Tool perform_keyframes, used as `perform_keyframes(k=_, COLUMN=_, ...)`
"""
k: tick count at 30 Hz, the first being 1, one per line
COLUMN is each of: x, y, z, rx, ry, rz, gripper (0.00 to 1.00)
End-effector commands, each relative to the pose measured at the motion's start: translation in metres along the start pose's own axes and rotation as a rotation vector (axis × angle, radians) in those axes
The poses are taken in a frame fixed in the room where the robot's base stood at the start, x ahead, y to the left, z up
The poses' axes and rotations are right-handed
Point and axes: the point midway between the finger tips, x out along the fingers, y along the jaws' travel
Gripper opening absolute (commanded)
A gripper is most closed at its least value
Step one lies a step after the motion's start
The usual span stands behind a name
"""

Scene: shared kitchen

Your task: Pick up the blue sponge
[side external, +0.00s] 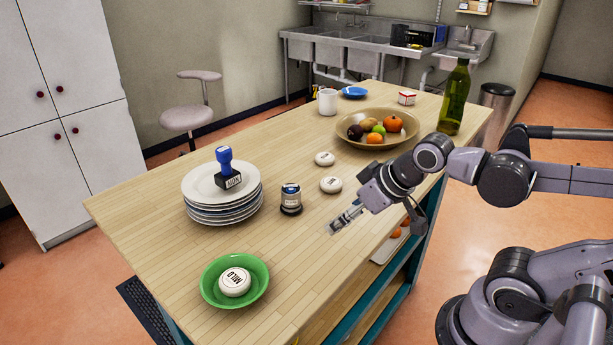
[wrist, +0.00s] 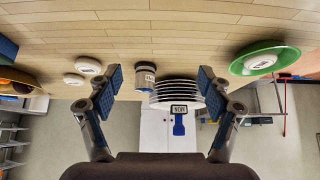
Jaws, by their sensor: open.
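My gripper (side external: 347,217) hangs above the near long edge of the wooden table, and in the wrist view its two fingers (wrist: 160,78) stand wide apart with nothing between them. A blue block-like thing (wrist: 7,47) is cut off by the left edge of the wrist view, beside the fruit bowl; it may be the blue sponge, but too little shows to tell. No clear sponge shows in the side view, where my arm covers part of the table near the bowl.
The table (side external: 150,210) holds a plate stack (side external: 223,208) with a blue-handled stamp (side external: 226,168), a tin (side external: 290,197), two white discs (side external: 331,184), a green bowl (side external: 211,287) with another disc, a fruit bowl (side external: 345,136), a green bottle (side external: 454,100), a mug (side external: 327,102) and a blue dish (side external: 354,92).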

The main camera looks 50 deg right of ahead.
Motion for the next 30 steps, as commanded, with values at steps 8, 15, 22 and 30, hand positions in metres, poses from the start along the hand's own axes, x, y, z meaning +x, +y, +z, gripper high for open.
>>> perform_keyframes(k=8, x=-0.001, y=0.029, z=-0.022, rx=-0.199, ry=-0.071, rz=0.066, gripper=0.79)
perform_keyframes(k=15, x=0.003, y=0.1, z=-0.057, rx=-0.623, ry=-0.282, rz=0.137, gripper=0.79)
perform_keyframes(k=22, x=0.012, y=0.177, z=-0.075, rx=-1.006, ry=-0.527, rz=0.092, gripper=0.79)
perform_keyframes(k=30, x=0.022, y=0.26, z=-0.076, rx=-1.345, ry=-0.766, rz=-0.079, gripper=0.79)
